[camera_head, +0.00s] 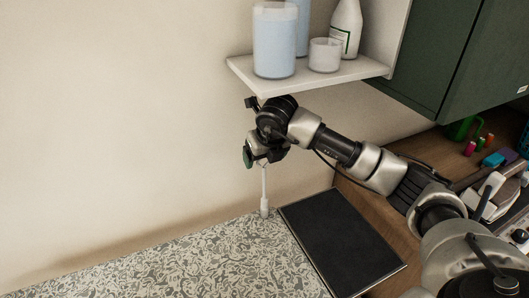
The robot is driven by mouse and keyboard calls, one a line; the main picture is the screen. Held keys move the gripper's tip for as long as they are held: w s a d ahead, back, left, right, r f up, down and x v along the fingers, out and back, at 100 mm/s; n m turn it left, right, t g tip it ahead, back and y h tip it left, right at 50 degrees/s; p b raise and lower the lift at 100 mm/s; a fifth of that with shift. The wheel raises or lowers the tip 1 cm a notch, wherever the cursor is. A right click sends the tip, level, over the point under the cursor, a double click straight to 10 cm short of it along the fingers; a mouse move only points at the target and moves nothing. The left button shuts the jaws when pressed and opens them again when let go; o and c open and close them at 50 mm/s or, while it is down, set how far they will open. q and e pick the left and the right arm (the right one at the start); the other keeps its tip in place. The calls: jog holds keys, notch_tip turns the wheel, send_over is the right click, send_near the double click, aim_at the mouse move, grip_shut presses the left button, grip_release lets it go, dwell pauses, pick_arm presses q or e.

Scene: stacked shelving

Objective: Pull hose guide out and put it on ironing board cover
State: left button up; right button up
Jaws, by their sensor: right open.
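A slim white upright piece, which looks like the hose guide (264,192), stands with its wider foot at the back right corner of the patterned grey-and-cream ironing board cover (170,262). My right arm reaches in from the right, and my right gripper (257,158) is open just above the top of this piece. The gripper and wrist hide the upper end, so I cannot tell whether they touch. My left gripper is not in view.
A white shelf (335,76) above the gripper holds blue containers (274,42), a small cup (325,55) and a white bottle (347,25). A dark flat panel (340,240) lies right of the cover. A green cabinet (440,50) hangs at right. The cover's left part is clear.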

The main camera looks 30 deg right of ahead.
jog(key=shift+c, duration=0.5)
jog(key=c, duration=0.9)
jog(key=shift+r, duration=0.8)
